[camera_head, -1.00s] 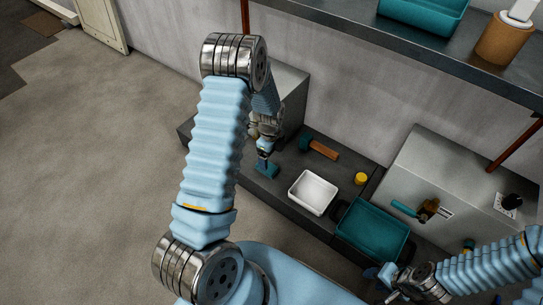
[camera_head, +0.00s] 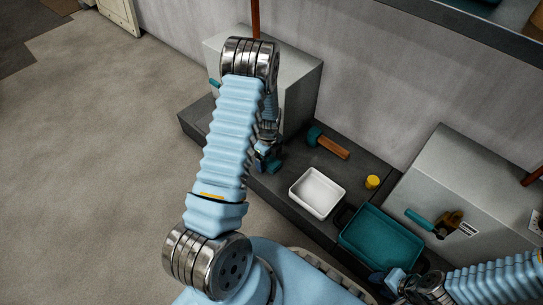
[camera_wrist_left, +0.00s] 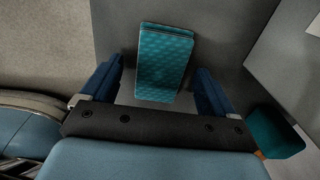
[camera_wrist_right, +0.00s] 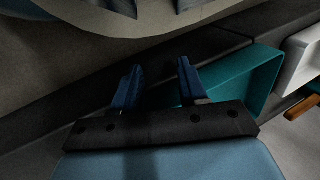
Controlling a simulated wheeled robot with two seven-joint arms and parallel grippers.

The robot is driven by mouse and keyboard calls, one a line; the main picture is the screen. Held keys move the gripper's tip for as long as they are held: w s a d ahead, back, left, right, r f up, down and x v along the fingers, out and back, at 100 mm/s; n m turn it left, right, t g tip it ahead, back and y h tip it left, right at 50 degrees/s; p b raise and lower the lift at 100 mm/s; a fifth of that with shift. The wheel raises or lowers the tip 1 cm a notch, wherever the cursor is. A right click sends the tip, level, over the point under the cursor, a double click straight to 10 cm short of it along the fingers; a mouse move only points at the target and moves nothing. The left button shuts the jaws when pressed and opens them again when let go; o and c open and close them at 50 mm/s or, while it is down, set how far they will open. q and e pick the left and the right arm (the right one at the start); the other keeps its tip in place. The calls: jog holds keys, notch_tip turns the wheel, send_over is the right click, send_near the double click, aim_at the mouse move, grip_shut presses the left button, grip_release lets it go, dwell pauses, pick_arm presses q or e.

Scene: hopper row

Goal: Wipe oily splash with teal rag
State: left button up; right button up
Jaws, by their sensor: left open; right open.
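The teal rag (camera_wrist_left: 163,62) lies folded on the dark grey bench top (camera_wrist_left: 215,45), showing a patterned face in the left wrist view. In the head view the rag (camera_head: 275,168) is partly covered by my left gripper (camera_head: 267,158). In the left wrist view my left gripper (camera_wrist_left: 160,88) is open, with the rag between and just beyond its fingers, apart from both. My right gripper (camera_head: 384,280) is open and empty beside the teal bin; its fingers (camera_wrist_right: 158,80) also show in the right wrist view. I cannot make out an oily splash.
A mallet (camera_head: 333,147), white tray (camera_head: 344,199), yellow cylinder (camera_head: 372,182) and teal bin (camera_head: 408,240) line the bench right of the rag. Grey hopper boxes stand at left (camera_head: 300,85) and right (camera_head: 450,175). The floor (camera_head: 90,170) at left is clear.

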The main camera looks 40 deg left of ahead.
pick_arm(q)
jog(key=c, duration=1.1)
jog(key=o, duration=0.7)
jog(key=shift+r, duration=0.15)
jog(key=c, duration=0.8)
